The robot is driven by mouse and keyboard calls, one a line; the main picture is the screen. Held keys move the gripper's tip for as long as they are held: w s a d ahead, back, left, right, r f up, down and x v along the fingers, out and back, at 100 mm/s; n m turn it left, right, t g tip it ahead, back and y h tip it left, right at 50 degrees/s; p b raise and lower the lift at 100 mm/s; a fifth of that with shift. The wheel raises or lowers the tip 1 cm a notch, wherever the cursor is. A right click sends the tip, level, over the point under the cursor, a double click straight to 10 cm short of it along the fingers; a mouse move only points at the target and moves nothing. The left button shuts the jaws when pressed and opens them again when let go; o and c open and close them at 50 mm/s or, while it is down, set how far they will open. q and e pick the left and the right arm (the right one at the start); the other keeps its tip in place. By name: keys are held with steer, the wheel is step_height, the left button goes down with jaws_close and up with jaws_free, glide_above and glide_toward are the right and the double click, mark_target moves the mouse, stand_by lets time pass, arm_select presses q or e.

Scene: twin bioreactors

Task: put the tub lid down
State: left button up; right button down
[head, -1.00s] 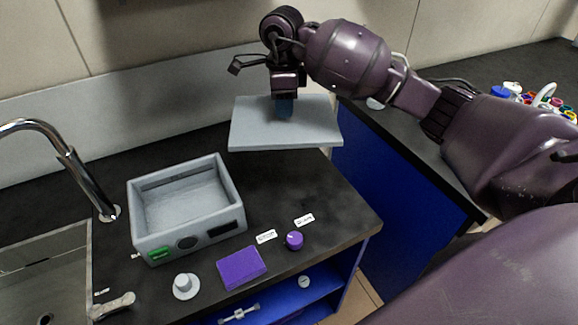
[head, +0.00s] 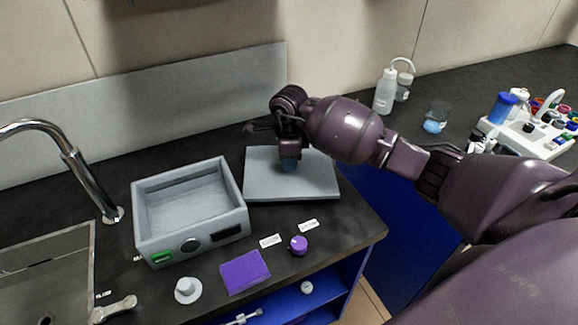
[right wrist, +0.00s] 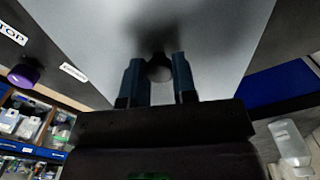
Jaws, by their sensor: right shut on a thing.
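The tub lid (head: 262,183) is a flat pale grey plate. It lies level, low over the dark counter to the right of the open tub (head: 190,205), beside its wall. Whether it touches the counter, I cannot tell. My right gripper (head: 289,163) points down at the lid's middle and is shut on its knob. In the right wrist view, the two blue fingers (right wrist: 157,78) sit either side of the round knob, and the lid (right wrist: 95,40) fills the upper picture. My left gripper is not in view.
A purple pad (head: 245,272), a purple knob (head: 299,245) and a grey round knob (head: 187,290) are near the counter's front. A sink with a tap (head: 75,165) is at left. A beaker (head: 435,119), a bottle (head: 385,92) and a white rack (head: 530,135) stand at right.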

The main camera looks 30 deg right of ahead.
step_height(320, 180, down, 3)
steer(key=shift+r, duration=0.2)
steer(key=shift+f, duration=0.15)
steer(key=c, duration=0.9)
jaws_free()
steer(key=shift+r, duration=0.55)
step_height(320, 180, up, 11)
steer(key=shift+r, duration=0.2)
